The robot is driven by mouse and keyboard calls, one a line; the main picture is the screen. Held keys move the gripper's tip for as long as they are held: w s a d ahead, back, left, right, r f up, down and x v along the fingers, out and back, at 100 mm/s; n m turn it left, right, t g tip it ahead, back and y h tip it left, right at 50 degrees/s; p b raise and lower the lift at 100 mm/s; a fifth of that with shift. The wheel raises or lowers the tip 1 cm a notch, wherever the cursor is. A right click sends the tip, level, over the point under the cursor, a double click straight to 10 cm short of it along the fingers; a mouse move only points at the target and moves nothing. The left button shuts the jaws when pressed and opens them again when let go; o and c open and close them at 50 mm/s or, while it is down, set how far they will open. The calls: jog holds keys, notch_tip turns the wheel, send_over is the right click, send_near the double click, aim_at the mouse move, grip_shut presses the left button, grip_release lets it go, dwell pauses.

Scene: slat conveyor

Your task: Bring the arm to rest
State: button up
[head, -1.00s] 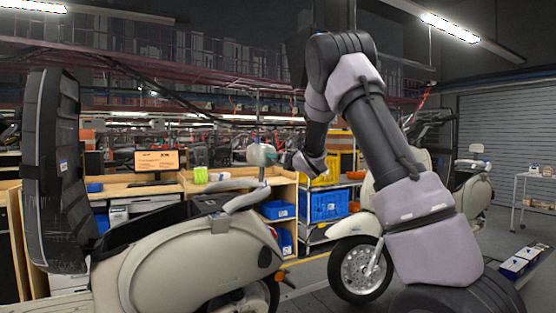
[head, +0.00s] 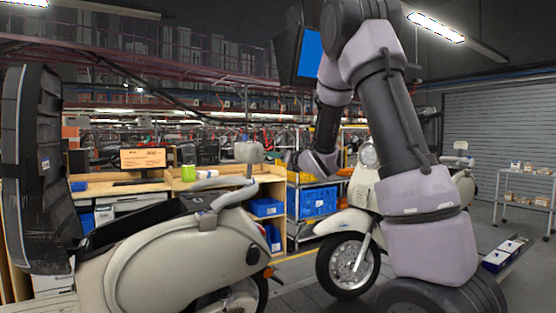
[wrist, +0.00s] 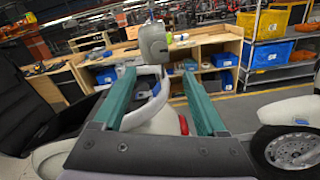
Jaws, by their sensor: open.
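My arm rises at the right of the head view and bends over at the top, with its forearm hanging down. My gripper shows in the wrist view (wrist: 156,90), its two green fingers spread apart with nothing between them. In the head view the fingers cannot be made out at the arm's far end. Beyond the fingers, the wrist view shows the rear of a cream scooter.
A cream scooter (head: 180,258) stands at the left with its dark seat (head: 35,170) raised. A second scooter (head: 350,265) stands behind my arm. A wooden workbench (head: 225,187) and blue bins (head: 318,202) are behind. A trolley (head: 525,185) stands right.

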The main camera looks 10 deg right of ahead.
jog(key=s+d+r+m+g+h, duration=0.2)
jog(key=s+d+m+h, duration=0.15)
jog(key=s+m, duration=0.45)
jog(key=s+d+r+m+g+h, duration=0.15)
jog(key=s+d+m, duration=0.3)
jog(key=m, duration=0.75)
jog(key=s+a+f+m+g, duration=0.1)
jog(key=s+a+m+g, duration=0.1)
jog(key=s+m, duration=0.5)
jog(key=s+a+f+m+g+y, duration=0.1)
jog(key=s+a+f+m+g, duration=0.1)
jog(key=s+m, duration=0.4)
jog(key=s+a+f+m+g, duration=0.1)
jog(key=s+m, duration=0.6)
jog(key=s, duration=0.7)
jog(key=shift+s+a+f+m+g, duration=0.2)
jog(key=shift+s+a+m+g, duration=0.2)
jog(key=shift+g, duration=0.45)
